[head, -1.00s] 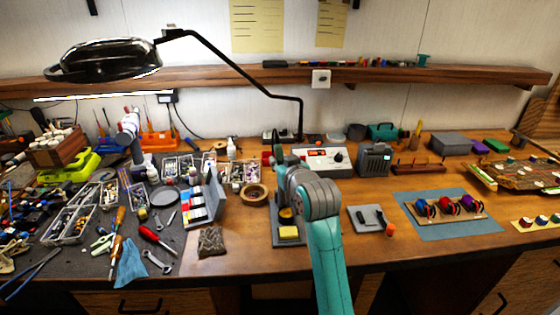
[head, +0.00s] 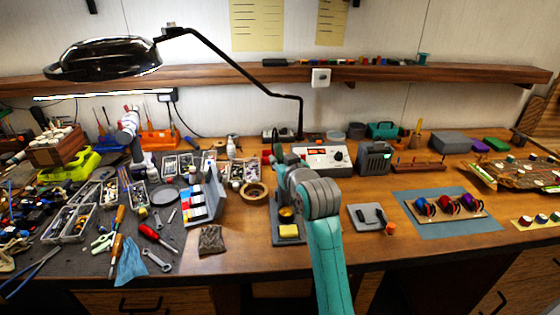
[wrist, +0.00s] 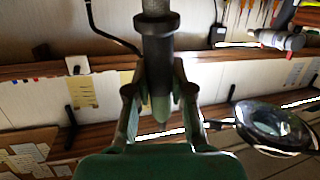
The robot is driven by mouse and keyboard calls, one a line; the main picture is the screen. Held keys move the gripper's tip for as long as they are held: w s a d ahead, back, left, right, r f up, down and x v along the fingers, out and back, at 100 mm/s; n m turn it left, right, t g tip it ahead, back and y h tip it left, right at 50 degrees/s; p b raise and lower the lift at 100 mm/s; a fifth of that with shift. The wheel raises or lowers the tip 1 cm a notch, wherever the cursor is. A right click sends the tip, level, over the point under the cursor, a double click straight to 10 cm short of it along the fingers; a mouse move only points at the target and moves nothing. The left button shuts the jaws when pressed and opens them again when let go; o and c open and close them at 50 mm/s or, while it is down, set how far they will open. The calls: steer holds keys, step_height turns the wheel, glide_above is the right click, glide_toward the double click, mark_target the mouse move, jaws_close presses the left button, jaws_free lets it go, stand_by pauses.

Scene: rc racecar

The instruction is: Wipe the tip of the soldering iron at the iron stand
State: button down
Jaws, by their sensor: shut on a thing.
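The iron stand (head: 276,230) is on the bench left of my arm in the head view. A yellow sponge (head: 289,231) lies on its front part, and a round cup (head: 286,214) with a yellowish filling sits behind the sponge. My arm hides part of the stand. In the wrist view my gripper (wrist: 163,72) is shut on a dark grey cylindrical handle (wrist: 158,50), which looks like the soldering iron. The handle has a wider collar and runs out of the top of the picture.
A white soldering station (head: 322,158) stands behind my arm. A tape roll (head: 253,193) and a brown cloth-like pad (head: 212,239) lie to the left. A grey tray (head: 371,217) and a blue mat (head: 450,213) lie to the right. A lamp (head: 110,58) overhangs the left side.

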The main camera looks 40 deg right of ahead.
mark_target(281, 145)
steer(key=shift+f, duration=0.6)
stand_by(1.8)
steer(key=shift+r, duration=3.05)
steer(key=shift+d, duration=0.1)
